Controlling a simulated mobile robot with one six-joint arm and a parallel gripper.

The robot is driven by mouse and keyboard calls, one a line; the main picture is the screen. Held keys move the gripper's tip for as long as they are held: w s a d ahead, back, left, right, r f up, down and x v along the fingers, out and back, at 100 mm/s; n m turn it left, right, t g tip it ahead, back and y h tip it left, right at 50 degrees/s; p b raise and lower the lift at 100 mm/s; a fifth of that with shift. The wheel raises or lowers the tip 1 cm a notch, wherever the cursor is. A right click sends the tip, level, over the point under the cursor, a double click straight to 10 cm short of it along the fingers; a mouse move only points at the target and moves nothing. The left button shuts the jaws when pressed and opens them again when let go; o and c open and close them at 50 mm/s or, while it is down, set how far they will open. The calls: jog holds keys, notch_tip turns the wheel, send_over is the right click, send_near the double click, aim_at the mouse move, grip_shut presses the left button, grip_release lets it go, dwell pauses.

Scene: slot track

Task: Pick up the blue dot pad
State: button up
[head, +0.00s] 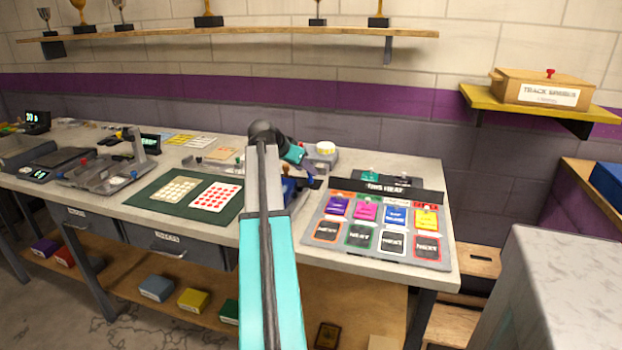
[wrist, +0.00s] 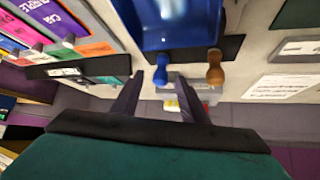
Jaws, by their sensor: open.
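No pad that I can clearly tell as the blue dot pad shows; it may be hidden behind my arm or too small to make out. My gripper (wrist: 158,76) is open, with its two dark fingers apart. A blue knob (wrist: 161,72) at the edge of a blue tray-like thing (wrist: 168,25) lies in line with the gap between the fingertips. I cannot tell whether they touch it. A brown wooden knob (wrist: 215,70) is just right of it. In the head view my gripper (head: 308,181) is low over the bench, with blue (head: 289,190) partly hidden beside it.
A sloped board of coloured cards (head: 380,228) stands at the bench's right front. A green mat (head: 150,205) with two dotted sheets lies left of my arm. A round white-topped thing (head: 326,148) is behind my gripper. The wall shelf (head: 230,46) is above.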

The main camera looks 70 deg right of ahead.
jog(key=shift+d+f, duration=0.1)
jog(key=shift+f, duration=0.05)
jog(key=shift+x, duration=2.55)
jog(key=shift+w, duration=0.1)
grip_shut()
